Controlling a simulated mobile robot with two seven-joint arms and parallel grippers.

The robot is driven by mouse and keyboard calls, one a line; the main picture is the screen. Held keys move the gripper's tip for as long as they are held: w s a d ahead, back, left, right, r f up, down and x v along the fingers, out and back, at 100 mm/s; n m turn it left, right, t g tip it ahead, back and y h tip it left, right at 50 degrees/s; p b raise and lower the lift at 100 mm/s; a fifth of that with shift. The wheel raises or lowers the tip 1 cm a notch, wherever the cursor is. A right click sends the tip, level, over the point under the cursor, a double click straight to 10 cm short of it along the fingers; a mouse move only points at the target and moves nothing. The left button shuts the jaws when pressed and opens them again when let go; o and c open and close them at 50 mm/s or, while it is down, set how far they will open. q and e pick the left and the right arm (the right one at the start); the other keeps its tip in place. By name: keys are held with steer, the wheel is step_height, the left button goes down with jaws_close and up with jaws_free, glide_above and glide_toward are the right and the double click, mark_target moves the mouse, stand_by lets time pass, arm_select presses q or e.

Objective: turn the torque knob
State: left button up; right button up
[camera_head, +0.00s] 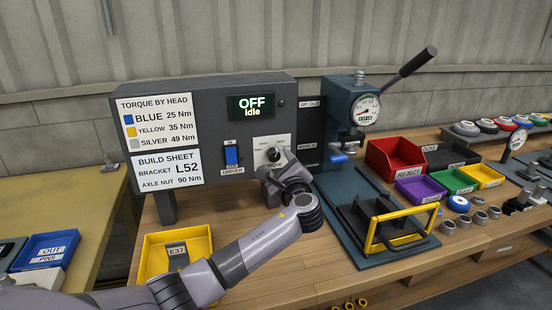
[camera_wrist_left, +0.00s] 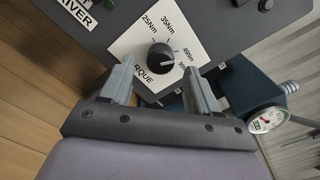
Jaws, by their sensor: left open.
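The torque knob (camera_head: 273,155) is a round black dial on a white plate on the front of the grey panel. In the left wrist view the knob (camera_wrist_left: 161,57) is ringed by marks of 25Nm, 35Nm, 49Nm and a partly covered one. Its pale pointer line faces right, toward the partly covered mark. My left gripper (camera_head: 277,180) is in front of and just below the knob. In the left wrist view its fingers (camera_wrist_left: 159,72) are apart, one to each side below the knob, with nothing between them. My right gripper is not in view.
The panel display (camera_head: 252,106) reads OFF, Idle. A blue driver switch (camera_head: 232,155) is left of the knob. A build sheet (camera_head: 168,168) lists axle nut 90 Nm. A gauge press (camera_head: 362,108) stands right. A yellow bin (camera_head: 207,242) sits below left.

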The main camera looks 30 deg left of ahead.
mark_target(274, 155)
arm_select(q)
steer(key=shift+x, duration=1.45)
steer(key=c, duration=1)
steer(key=shift+c, duration=0.2)
